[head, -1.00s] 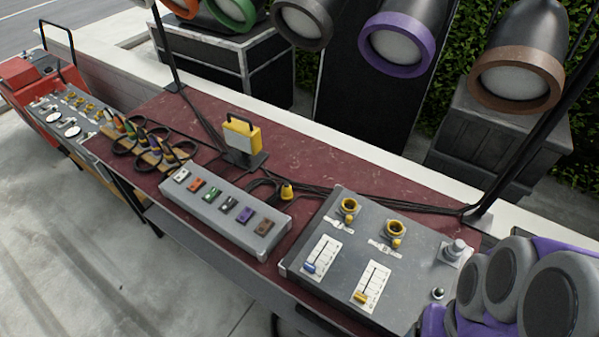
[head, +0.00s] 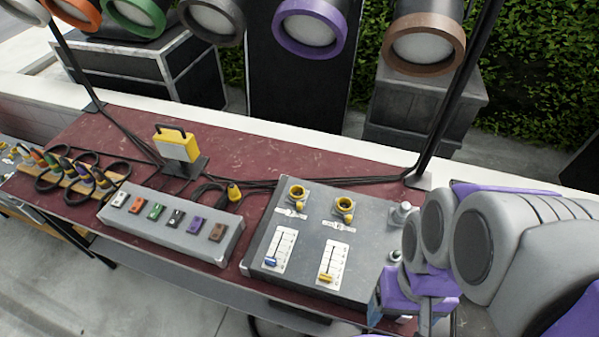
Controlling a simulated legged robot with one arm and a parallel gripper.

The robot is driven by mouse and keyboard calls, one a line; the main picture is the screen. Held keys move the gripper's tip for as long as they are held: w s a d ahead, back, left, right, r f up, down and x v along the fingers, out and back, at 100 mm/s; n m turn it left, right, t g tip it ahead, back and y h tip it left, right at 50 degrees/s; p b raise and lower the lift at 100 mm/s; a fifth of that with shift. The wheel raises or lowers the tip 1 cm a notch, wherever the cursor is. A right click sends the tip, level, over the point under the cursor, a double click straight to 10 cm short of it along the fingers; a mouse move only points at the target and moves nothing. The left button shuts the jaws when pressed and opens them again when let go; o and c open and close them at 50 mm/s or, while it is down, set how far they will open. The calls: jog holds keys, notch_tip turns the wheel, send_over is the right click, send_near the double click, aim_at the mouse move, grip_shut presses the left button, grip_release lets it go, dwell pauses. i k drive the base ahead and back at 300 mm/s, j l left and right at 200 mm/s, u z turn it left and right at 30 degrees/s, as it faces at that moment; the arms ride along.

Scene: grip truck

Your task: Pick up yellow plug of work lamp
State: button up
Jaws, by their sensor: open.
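The work lamp (head: 177,145) is a yellow lamp with a black handle, standing on a dark base on the dark red table. Its yellow plug (head: 234,191) lies on the table at the end of a black cable, between the grey switch box and the grey control panel. My gripper (head: 418,296) is at the lower right, grey and purple, over the right edge of the control panel. It is open and apart from the plug, well to its right. Its fingertips are partly hidden by my own arm.
The long switch box (head: 168,238) with coloured buttons is left of the plug. The control panel (head: 310,262) with yellow sockets and sliders is right of it. Dark cables run behind. Coiled cables with coloured plugs lie on a wooden rack (head: 72,185) at left.

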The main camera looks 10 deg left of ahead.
aim_at(234, 196)
jog(key=k+j, duration=0.2)
jog(key=j, duration=0.15)
jog(key=k+j, duration=0.2)
jog(key=j, duration=1.15)
jog(key=i+j, duration=0.1)
jog(key=j, duration=1)
jog(key=i+j, duration=0.55)
jog(key=i, duration=0.2)
jog(key=u, duration=0.05)
